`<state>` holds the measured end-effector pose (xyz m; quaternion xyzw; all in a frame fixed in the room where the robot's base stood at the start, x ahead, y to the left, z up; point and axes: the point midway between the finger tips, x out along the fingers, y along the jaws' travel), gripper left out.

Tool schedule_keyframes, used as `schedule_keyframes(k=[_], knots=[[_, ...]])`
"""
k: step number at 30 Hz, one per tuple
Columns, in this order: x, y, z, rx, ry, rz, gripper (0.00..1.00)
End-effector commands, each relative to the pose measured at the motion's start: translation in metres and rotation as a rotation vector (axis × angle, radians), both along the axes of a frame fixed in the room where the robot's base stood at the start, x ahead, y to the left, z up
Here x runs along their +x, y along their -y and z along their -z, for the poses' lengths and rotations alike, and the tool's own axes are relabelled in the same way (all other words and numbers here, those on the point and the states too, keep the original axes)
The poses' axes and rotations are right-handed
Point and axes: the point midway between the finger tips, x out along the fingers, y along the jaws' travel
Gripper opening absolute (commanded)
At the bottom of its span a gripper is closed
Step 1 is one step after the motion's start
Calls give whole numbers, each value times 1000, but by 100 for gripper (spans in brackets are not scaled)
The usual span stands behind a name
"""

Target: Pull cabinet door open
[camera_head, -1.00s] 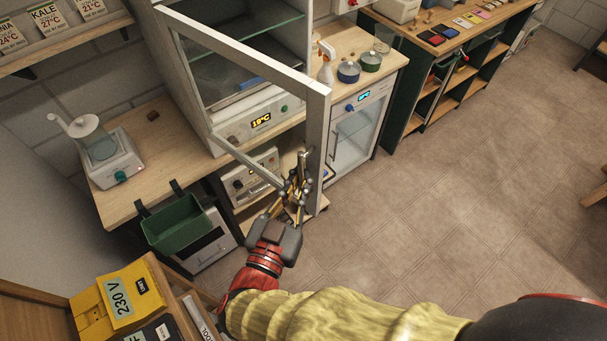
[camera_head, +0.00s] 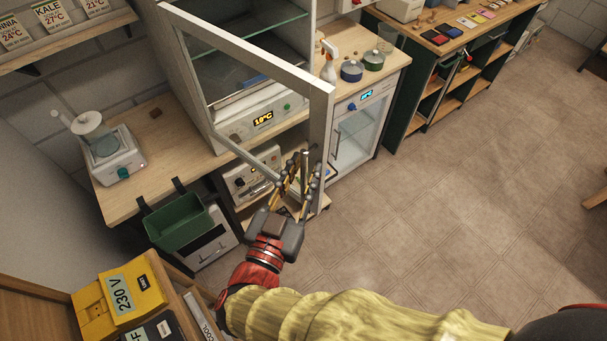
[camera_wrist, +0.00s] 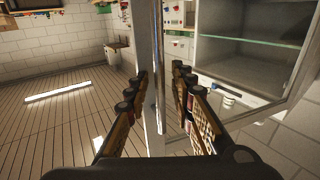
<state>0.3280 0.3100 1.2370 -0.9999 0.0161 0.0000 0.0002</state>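The cabinet door (camera_head: 322,125), a pale frame with a clear pane, stands swung wide open from the cabinet (camera_head: 184,70) in the head view. Its upright bar handle (camera_head: 304,170) is near the lower free edge. My gripper (camera_head: 300,182) is at the handle with its fingers spread on either side, apart from it. In the wrist view the open gripper (camera_wrist: 158,95) has the handle (camera_wrist: 160,70) and door edge (camera_wrist: 145,60) between its fingers. The cabinet's inside with a glass shelf (camera_wrist: 250,42) shows at right.
A wooden bench (camera_head: 112,207) with a scale (camera_head: 110,155) is at left, with a green bin (camera_head: 178,224) hanging at its front. A small glass-fronted unit (camera_head: 357,135) stands behind the door. Yellow boxes (camera_head: 120,298) are at lower left. The floor (camera_head: 450,190) at right is clear.

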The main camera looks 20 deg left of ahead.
Motion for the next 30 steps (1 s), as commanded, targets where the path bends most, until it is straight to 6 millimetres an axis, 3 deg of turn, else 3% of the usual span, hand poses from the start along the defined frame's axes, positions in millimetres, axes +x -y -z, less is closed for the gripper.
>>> schedule_keyframes(k=[6, 12, 25, 30], knots=[[0, 0, -42, 6, 0, 0, 24], [0, 0, -71, 4, 0, 0, 24], [0, 0, -81, -1, 0, 0, 24], [5, -4, -92, 28, 2, -18, 14]])
